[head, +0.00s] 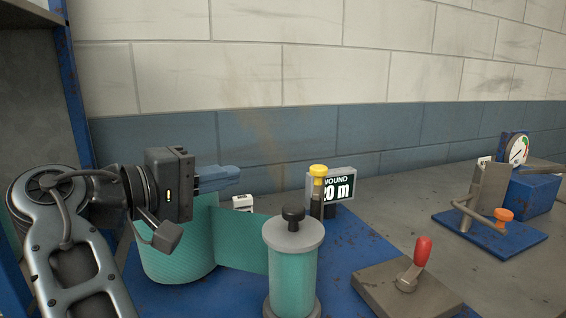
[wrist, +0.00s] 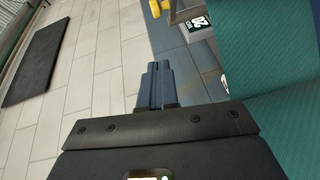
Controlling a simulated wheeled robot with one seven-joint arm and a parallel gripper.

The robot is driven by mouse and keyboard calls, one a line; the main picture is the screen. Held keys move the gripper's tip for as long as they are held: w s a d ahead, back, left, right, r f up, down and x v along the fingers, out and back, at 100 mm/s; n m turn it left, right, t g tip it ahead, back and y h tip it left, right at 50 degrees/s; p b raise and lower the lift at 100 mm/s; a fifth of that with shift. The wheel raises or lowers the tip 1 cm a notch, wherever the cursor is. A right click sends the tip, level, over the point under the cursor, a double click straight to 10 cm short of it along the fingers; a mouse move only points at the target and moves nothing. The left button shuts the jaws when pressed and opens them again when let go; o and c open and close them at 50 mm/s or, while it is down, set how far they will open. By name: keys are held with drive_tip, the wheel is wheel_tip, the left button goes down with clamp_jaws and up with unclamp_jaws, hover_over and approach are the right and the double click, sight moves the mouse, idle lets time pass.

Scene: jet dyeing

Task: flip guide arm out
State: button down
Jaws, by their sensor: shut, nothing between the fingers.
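My gripper (head: 236,174) is shut and empty, with its blue-grey fingers pointing right over the big teal fabric roll (head: 178,250). In the wrist view its fingertips (wrist: 156,68) are together with nothing between them. I cannot tell for certain which part is the guide arm. A dark post with a yellow cap (head: 319,172) stands upright right of the fingers, apart from them. A teal fabric strip (head: 240,240) runs from the big roll to a smaller teal roll (head: 290,270) with a black knob on top.
A display reading 20 m (head: 339,190) stands behind the yellow-capped post. A red-handled lever (head: 415,264) sits on a grey block at front right. A blue-based device with an orange knob (head: 503,216) and a gauge (head: 517,150) stands far right. A tiled wall lies behind.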

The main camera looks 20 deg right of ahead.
drive_tip(key=shift+w, duration=0.1)
drive_tip(key=shift+d, duration=0.1)
drive_tip(key=s+d+p+x, duration=0.1)
drive_tip(key=s+p+x, duration=0.1)
drive_tip(key=x, duration=1)
drive_tip(key=shift+d+f+p, duration=0.2)
drive_tip(key=shift+d+p, duration=0.1)
drive_tip(key=shift+s, duration=0.15)
